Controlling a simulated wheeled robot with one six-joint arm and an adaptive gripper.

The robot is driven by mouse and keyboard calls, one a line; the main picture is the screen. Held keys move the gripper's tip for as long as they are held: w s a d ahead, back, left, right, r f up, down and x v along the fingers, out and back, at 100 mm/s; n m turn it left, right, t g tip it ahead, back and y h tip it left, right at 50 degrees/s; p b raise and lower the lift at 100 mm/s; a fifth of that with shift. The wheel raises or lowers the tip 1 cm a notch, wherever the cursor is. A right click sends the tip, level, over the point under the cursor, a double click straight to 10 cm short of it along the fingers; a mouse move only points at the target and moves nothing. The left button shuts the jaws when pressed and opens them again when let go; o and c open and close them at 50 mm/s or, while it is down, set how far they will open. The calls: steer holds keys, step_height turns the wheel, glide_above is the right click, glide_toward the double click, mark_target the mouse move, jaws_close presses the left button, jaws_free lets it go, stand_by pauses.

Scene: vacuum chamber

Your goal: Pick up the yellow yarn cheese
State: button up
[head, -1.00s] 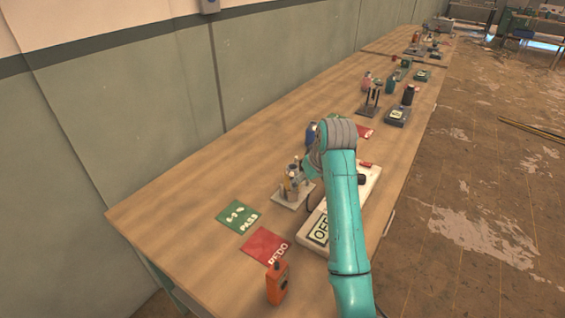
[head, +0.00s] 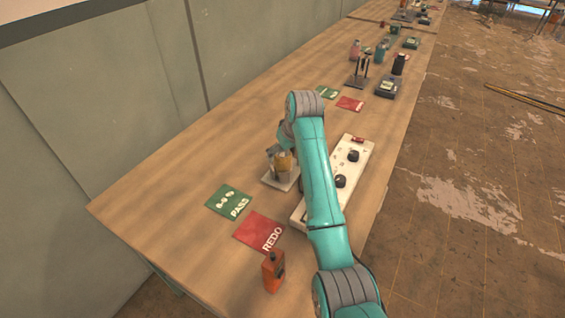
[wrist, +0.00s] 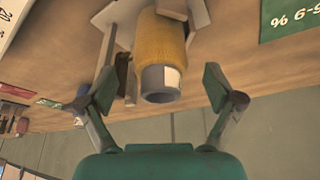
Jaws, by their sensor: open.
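The yellow yarn cheese (wrist: 160,45) is a ribbed yellow cylinder on a grey tube with a pale label at its end. In the head view the yarn cheese (head: 284,166) stands upright on a small light stand (head: 276,182), partly hidden by my gripper. My gripper (wrist: 160,86) is open in the wrist view, with a finger on either side of the grey tube end. Neither finger visibly touches the yarn. In the head view my gripper (head: 279,150) is at the yarn, mostly hidden by my arm.
A green PASS card (head: 229,201) and a red REDO card (head: 260,232) lie nearby. An orange device (head: 273,271) stands at the near edge. A white panel with dark knobs (head: 355,160) lies right of the stand, partly behind my arm. The table left of the stand is clear.

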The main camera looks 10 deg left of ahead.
steer(key=x, duration=0.3)
steer(key=shift+f, duration=0.1)
steer(key=c, duration=1.4)
